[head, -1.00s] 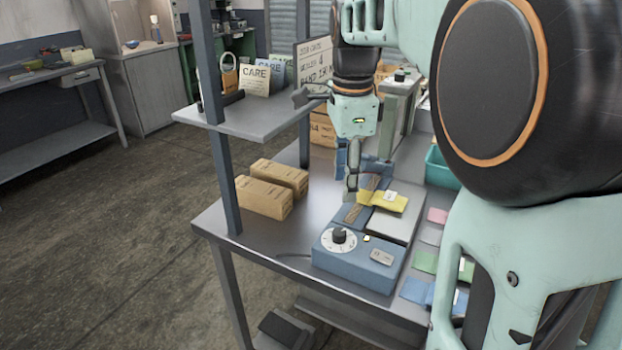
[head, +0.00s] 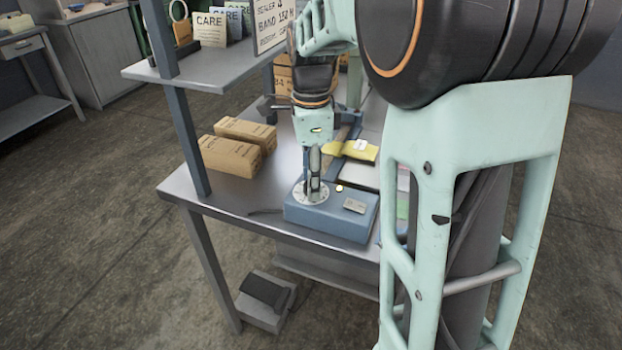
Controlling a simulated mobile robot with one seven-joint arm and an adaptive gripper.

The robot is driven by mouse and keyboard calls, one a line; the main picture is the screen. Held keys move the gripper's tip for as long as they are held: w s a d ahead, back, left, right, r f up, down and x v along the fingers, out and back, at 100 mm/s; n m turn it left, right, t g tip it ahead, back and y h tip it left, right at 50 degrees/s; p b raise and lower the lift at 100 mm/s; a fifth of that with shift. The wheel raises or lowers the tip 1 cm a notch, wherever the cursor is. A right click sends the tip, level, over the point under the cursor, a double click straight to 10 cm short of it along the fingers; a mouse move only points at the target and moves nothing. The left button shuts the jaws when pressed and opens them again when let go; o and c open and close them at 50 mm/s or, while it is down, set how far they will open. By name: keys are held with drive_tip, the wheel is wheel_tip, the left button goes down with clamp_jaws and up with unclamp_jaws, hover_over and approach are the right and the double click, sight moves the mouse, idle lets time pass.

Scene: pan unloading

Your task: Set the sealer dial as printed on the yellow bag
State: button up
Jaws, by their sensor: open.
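The blue sealer (head: 331,217) stands near the front edge of the grey table. Its round white dial (head: 299,197) is on the left of its top, with the dark knob mostly hidden behind my gripper. My gripper (head: 315,192) points down at the dial, its fingers over or around the knob. It is open; I cannot tell whether it touches the knob. The yellow bag (head: 352,150) lies across the back of the sealer with a small white label, too small to read here. A small lit lamp (head: 339,188) shows beside the dial.
Two brown cartons (head: 230,155) lie on the table left of the sealer. A raised shelf (head: 200,68) on grey posts holds CARE cards (head: 209,30) and a board with writing (head: 273,27). My arm hides the table's right side. A foot pedal (head: 266,292) sits on the floor.

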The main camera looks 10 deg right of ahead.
clamp_jaws()
idle(0.3)
